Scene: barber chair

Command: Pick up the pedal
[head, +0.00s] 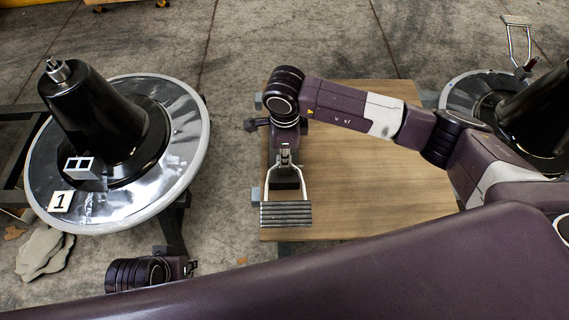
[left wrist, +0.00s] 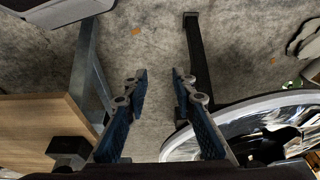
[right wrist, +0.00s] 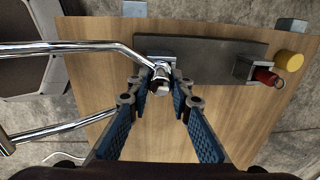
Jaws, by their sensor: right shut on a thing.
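The pedal (head: 286,214), a ribbed grey plate on a bent chrome frame, is in the head view over the left edge of the wooden table. Its chrome tubing also crosses the left of the right wrist view (right wrist: 85,48). My right gripper (right wrist: 160,84) is shut on the chrome end of the pedal's frame, above the table. In the head view, my right wrist hides part of this grip. I cannot tell how far the pedal is from the tabletop. My left gripper (left wrist: 160,75) is open and empty, low beside the left round base.
The wooden table (head: 385,190) carries a dark grey plate (right wrist: 215,55) with a red part (right wrist: 266,76) and a yellow part (right wrist: 290,60). A round chair base (head: 190,165) with a black cone stands left. Another base with a similar chrome footrest (head: 516,42) stands right.

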